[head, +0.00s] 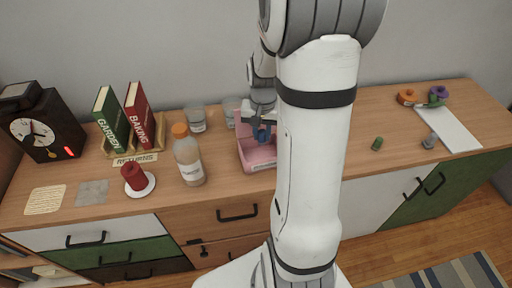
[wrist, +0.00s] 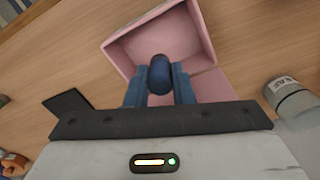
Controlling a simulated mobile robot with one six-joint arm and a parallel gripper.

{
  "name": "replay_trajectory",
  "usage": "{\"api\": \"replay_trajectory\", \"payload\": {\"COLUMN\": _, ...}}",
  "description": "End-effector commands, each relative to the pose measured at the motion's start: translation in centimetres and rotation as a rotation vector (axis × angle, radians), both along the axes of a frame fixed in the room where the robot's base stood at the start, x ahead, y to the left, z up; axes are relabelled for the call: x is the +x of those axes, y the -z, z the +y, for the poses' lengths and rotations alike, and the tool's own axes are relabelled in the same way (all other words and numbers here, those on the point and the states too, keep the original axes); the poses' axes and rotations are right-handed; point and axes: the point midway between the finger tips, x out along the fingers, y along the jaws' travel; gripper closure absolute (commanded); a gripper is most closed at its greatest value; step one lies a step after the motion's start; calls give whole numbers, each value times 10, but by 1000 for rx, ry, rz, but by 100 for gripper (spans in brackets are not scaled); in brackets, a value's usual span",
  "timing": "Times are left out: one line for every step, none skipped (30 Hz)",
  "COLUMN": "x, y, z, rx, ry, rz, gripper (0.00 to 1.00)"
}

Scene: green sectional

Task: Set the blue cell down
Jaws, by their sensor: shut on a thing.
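My gripper (wrist: 160,88) is shut on the blue cell (wrist: 160,74), a small dark blue cylinder between its two blue fingers. In the head view my gripper (head: 263,133) is over the pink open box (head: 262,167) on the wooden sideboard, partly hidden by my arm. In the wrist view the cell shows against the inside of the pink box (wrist: 199,30). I cannot tell how far it is above the box floor. A green cell (head: 377,143) stands on the sideboard right of my arm.
An orange-capped bottle (head: 187,157) stands left of the box, and glass cups (head: 195,118) behind it. A red candle (head: 134,177), books (head: 112,118) and a clock (head: 43,128) are further left.

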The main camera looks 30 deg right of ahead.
Motion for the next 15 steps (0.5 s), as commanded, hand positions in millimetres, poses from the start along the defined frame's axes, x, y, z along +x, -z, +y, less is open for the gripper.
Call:
{"api": "replay_trajectory", "payload": {"x": -1, "y": 11, "z": 1, "rx": 2, "ry": -2, "rz": 6, "gripper": 100}}
{"api": "replay_trajectory", "payload": {"x": 0, "y": 16, "z": 1, "rx": 2, "ry": -3, "rz": 5, "gripper": 100}}
{"api": "replay_trajectory", "payload": {"x": 0, "y": 22, "z": 2, "rx": 2, "ry": -5, "rz": 5, "gripper": 100}}
{"api": "replay_trajectory", "payload": {"x": 0, "y": 25, "z": 2, "rx": 1, "ry": -5, "rz": 3, "gripper": 100}}
{"api": "replay_trajectory", "payload": {"x": 0, "y": 28, "z": 2, "rx": 1, "ry": -6, "rz": 3, "gripper": 100}}
{"api": "replay_trajectory", "payload": {"x": 1, "y": 30, "z": 2, "rx": 1, "ry": -7, "rz": 2, "gripper": 100}}
{"api": "replay_trajectory", "payload": {"x": 1, "y": 33, "z": 2, "rx": 1, "ry": -7, "rz": 2, "gripper": 100}}
{"api": "replay_trajectory", "payload": {"x": 1, "y": 36, "z": 3, "rx": 1, "ry": -8, "rz": 3, "gripper": 100}}
{"api": "replay_trajectory", "payload": {"x": 0, "y": 41, "z": 3, "rx": 1, "ry": -8, "rz": 4, "gripper": 100}}
{"api": "replay_trajectory", "payload": {"x": 0, "y": 46, "z": 3, "rx": 1, "ry": -8, "rz": 4, "gripper": 100}}
{"api": "replay_trajectory", "payload": {"x": 0, "y": 51, "z": 3, "rx": 2, "ry": -8, "rz": 5, "gripper": 100}}
{"api": "replay_trajectory", "payload": {"x": 0, "y": 57, "z": 3, "rx": 1, "ry": -9, "rz": 4, "gripper": 100}}
{"api": "replay_trajectory", "payload": {"x": 0, "y": 61, "z": 3, "rx": 1, "ry": -9, "rz": 4, "gripper": 100}}
{"api": "replay_trajectory", "payload": {"x": 0, "y": 64, "z": 3, "rx": 1, "ry": -9, "rz": 4, "gripper": 100}}
{"api": "replay_trajectory", "payload": {"x": 1, "y": 67, "z": 3, "rx": 1, "ry": -9, "rz": 2, "gripper": 100}}
